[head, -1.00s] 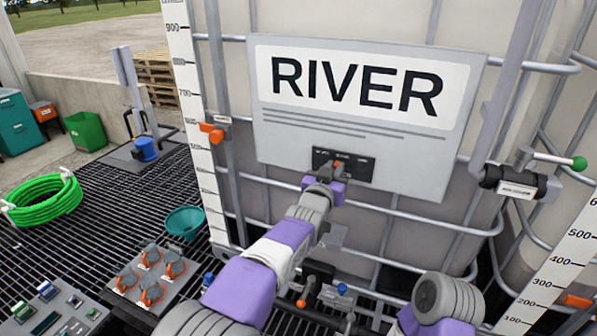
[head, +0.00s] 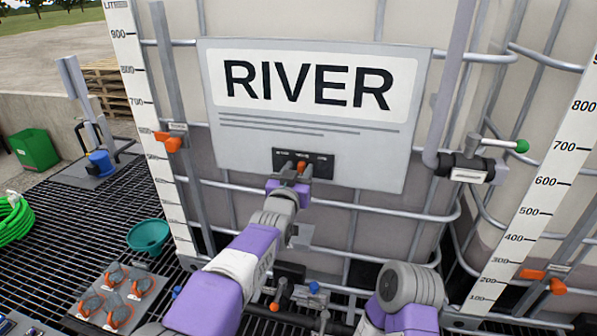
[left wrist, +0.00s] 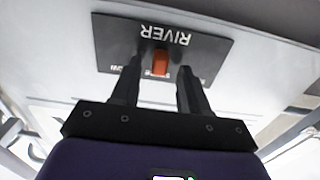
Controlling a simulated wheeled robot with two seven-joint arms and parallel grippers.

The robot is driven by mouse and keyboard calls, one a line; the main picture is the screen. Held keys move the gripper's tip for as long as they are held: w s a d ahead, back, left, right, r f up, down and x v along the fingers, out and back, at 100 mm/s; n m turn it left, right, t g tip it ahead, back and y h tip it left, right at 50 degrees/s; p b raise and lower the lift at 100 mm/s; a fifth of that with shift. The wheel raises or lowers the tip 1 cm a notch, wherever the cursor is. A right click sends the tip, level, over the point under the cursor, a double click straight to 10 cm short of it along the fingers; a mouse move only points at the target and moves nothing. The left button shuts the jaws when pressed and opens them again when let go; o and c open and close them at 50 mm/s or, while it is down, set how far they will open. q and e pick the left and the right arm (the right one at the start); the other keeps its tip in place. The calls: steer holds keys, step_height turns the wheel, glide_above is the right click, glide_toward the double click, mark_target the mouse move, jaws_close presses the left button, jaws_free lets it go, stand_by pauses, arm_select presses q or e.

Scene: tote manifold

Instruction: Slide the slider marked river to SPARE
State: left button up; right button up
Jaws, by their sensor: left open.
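The slider's black plate (head: 321,163) is fixed low on the grey RIVER sign (head: 300,140). In the left wrist view the plate (left wrist: 205,52) reads RIVER upside down, with an orange slider knob (left wrist: 160,62) near its middle. The knob also shows in the head view (head: 301,167). The end labels are too small to read. My left gripper (head: 297,174) is in front of the plate. In the left wrist view its fingers (left wrist: 157,75) are open, one on each side of the knob, with gaps visible; I cannot tell whether either touches. My right gripper is not in view.
A pipe with a green-tipped valve handle (head: 521,146) is at the right. Orange clamps (head: 168,142) sit on the white level scales. Metal cage bars (head: 370,208) cross below the sign.

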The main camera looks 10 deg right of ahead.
arm_select(q)
steer(key=b+v, duration=0.1)
steer(key=v, duration=0.6)
steer(key=shift+b, duration=0.4)
steer(key=shift+f, duration=0.1)
steer(key=s+a+f+n+g+y+b, duration=0.15)
steer(key=a+f, duration=0.35)
steer(key=f, duration=0.8)
steer(key=a+f+n+g+y+b, duration=0.1)
steer(key=a+f+g+y+b, duration=0.3)
steer(key=f, duration=1)
steer(key=a+f+n+g+p, duration=0.1)
steer(key=a+f, duration=0.5)
steer(key=f, duration=0.7)
steer(key=s+a+f+n+g+b, duration=0.1)
steer(key=s+a+f+g, duration=0.15)
steer(key=s+f, duration=0.4)
steer(key=s+a+f+n+g+b, duration=0.1)
steer(key=s+a+f+g, duration=0.2)
steer(key=f, duration=0.6)
steer(key=s+f+n+g+b, duration=0.1)
steer(key=s+f, duration=0.3)
steer(key=s, duration=0.5)
steer(key=s+f+n+g+h+b, duration=0.1)
steer(key=s+f, duration=0.4)
steer(key=s, duration=0.5)
steer(key=shift+a+f+g+b, duration=0.25)
steer(key=shift+a+g+b, duration=0.15)
steer(key=shift+g, duration=0.3)
steer(key=shift+n+h, duration=0.25)
